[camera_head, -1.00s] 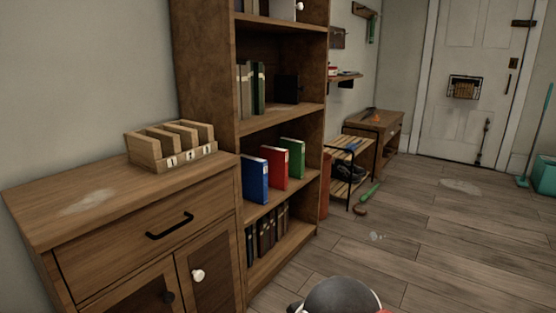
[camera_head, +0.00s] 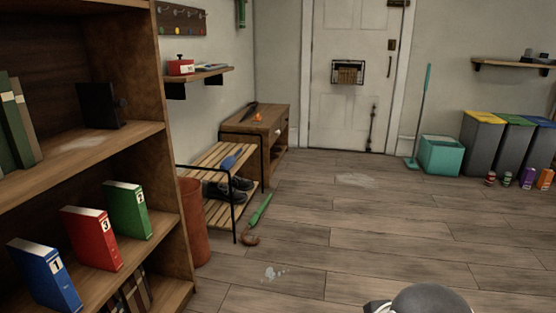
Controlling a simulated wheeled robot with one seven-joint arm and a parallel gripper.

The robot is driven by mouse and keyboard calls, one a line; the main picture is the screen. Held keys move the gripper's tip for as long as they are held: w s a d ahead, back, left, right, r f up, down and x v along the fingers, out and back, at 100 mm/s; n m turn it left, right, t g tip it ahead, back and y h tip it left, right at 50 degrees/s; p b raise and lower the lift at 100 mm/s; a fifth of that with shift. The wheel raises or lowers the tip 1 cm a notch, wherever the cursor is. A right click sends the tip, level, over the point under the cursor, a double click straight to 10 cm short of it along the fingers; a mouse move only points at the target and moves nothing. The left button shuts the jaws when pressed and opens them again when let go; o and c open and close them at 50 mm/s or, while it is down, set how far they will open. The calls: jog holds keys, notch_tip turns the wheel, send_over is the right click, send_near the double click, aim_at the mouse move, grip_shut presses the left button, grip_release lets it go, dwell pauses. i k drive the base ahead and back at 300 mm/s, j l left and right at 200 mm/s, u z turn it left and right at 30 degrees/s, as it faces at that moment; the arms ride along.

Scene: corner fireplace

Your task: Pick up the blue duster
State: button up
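A small blue object that looks like the blue duster (camera_head: 232,158) lies on the top slats of the shoe rack (camera_head: 208,174), which stands against the left wall beyond the bookshelf. It is small in the picture and its exact shape is hard to make out. My gripper is not visible. Only a dark rounded part of my own arm (camera_head: 430,300) shows at the bottom edge, well apart from the rack.
A bookshelf (camera_head: 170,200) fills the left side. A reddish-brown bin (camera_head: 193,222) stands between it and the rack. The wooden floor (camera_head: 380,225) in the middle is mostly clear.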

aim_at(228, 162)
jog(key=i+l+z, duration=0.25)
jog(key=i, duration=0.7)
jog(key=i+z, duration=0.25)
jog(key=i, duration=0.7)
jog(key=i+u, duration=0.2)
jog(key=i, duration=0.3)
jog(key=i+u, duration=0.25)
jog(key=i, duration=0.25)
jog(key=i+l+u, duration=0.2)
jog(key=i, duration=0.3)
jog(key=i+l+u, duration=0.25)
jog(key=i, duration=0.25)
jog(key=i+u, duration=0.7)
jog(key=i+l+u, duration=0.15)
jog(key=i+u, duration=0.2)
